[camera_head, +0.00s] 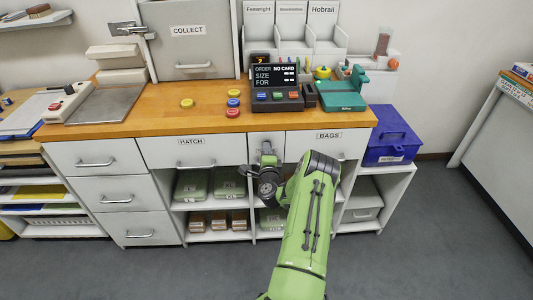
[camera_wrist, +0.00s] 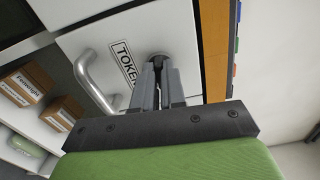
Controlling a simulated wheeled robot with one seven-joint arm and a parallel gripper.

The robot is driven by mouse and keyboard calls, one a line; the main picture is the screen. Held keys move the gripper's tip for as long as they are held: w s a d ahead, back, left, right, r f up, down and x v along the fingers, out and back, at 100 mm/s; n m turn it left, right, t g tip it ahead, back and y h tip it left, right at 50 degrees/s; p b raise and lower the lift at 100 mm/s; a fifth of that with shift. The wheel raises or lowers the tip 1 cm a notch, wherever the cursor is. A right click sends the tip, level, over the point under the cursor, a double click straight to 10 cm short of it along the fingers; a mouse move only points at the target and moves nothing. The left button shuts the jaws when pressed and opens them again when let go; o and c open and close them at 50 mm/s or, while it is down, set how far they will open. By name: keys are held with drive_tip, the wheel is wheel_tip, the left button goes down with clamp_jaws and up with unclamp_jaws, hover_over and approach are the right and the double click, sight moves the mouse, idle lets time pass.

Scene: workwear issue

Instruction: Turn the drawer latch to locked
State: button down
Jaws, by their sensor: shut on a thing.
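The drawer (camera_head: 258,140) between the HATCH and BAGS drawers is white, and its front looks closed under the wooden counter. In the wrist view the same drawer front (camera_wrist: 190,45) has a label beginning TOKE and a curved metal handle (camera_wrist: 95,80). The latch (camera_wrist: 158,56), a dark round piece on this front beside the label, is mostly hidden behind my fingers. My gripper (camera_wrist: 160,82) is at the drawer front, shut on the latch. In the head view my gripper (camera_head: 267,160) covers much of this drawer. I cannot tell which way the latch is turned.
The HATCH drawer (camera_head: 178,152) is at left and the BAGS drawer (camera_head: 333,145) at right. Open shelves with green packs (camera_head: 192,186) and brown boxes (camera_head: 239,220) lie below. A blue bin (camera_head: 393,136) stands at right. The floor at right is clear.

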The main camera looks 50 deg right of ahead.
drive_tip(key=shift+a+n, duration=0.1)
drive_tip(key=shift+n, duration=0.5)
drive_tip(key=c, duration=1.2)
unclamp_jaws()
